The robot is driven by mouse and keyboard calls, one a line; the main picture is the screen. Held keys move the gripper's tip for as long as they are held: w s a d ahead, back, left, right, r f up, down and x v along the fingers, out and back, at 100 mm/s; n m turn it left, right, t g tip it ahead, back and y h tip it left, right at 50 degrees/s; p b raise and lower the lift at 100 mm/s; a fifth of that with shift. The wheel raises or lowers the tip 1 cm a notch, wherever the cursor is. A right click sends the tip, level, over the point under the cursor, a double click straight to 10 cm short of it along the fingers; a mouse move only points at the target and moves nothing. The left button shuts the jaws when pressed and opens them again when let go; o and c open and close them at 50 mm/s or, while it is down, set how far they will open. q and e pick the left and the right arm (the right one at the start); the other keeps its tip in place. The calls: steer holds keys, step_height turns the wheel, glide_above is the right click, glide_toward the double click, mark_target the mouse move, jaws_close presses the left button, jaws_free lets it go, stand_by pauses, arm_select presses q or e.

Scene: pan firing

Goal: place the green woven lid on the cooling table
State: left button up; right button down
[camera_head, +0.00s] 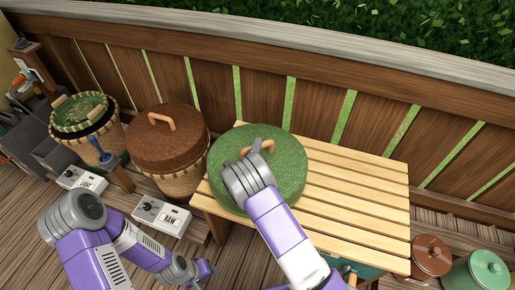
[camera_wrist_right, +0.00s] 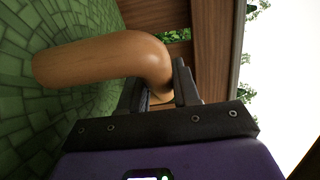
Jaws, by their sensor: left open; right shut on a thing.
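The green woven lid (camera_head: 288,165) is over the left end of the slatted wooden cooling table (camera_head: 365,205) in the head view. I cannot tell whether its underside touches the slats. My right gripper (camera_head: 257,150) is shut on the lid's wooden handle. The right wrist view shows the curved handle (camera_wrist_right: 110,55) between the fingertips (camera_wrist_right: 165,88), with the green weave (camera_wrist_right: 50,125) beside it. My left gripper (camera_head: 208,270) is open and empty, low in the head view, left of the table.
A basket with a brown lid (camera_head: 165,150) stands left of the table. Further left is a basket with a green top (camera_head: 82,115). White "RAW" (camera_head: 160,215) and "LIGHT" (camera_head: 82,180) boxes sit in front. A fence (camera_head: 330,95) runs behind. The table's right part is bare.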

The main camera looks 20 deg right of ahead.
steer(key=c, duration=1.3)
jaws_free()
steer(key=shift+f, duration=0.15)
steer(key=o, duration=0.5)
steer(key=shift+r, duration=0.25)
steer(key=p+v, duration=0.2)
steer(key=v, duration=0.8)
steer(key=shift+s+a+p, duration=0.2)
steer(key=shift+s+p, duration=0.05)
steer(key=shift+p, duration=0.1)
steer(key=shift+s+a, duration=0.25)
steer(key=shift+s, duration=0.4)
